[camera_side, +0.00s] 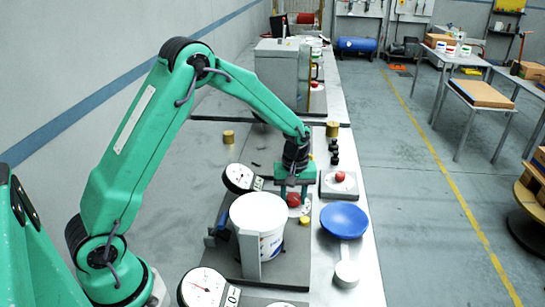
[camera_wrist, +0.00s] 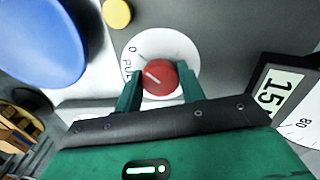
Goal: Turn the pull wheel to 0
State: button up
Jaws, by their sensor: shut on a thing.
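The pull wheel is a red round knob (camera_wrist: 158,79) with a white pointer line, on a white dial plate (camera_wrist: 183,45) in the wrist view. The plate carries a "0" and partly hidden lettering starting "PU" at its left. The pointer line slants toward the upper left, roughly toward the "0" side; its exact reading is unclear. My gripper (camera_wrist: 160,74) has one green finger on each side of the knob and is shut on it. In the side view the red knob (camera_side: 294,200) shows just under my gripper (camera_side: 294,189), behind the white tub.
A white tub (camera_side: 258,212), a blue dish (camera_side: 344,220) and a red button on a grey plate (camera_side: 340,178) stand close by. A round gauge (camera_side: 239,178) is left of my gripper. A display reading "15" (camera_wrist: 271,95) is right of the knob.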

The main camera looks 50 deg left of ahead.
aim_at(293, 197)
jog(key=o, duration=1)
jog(key=shift+r, duration=0.1)
jog(key=shift+r, duration=3.85)
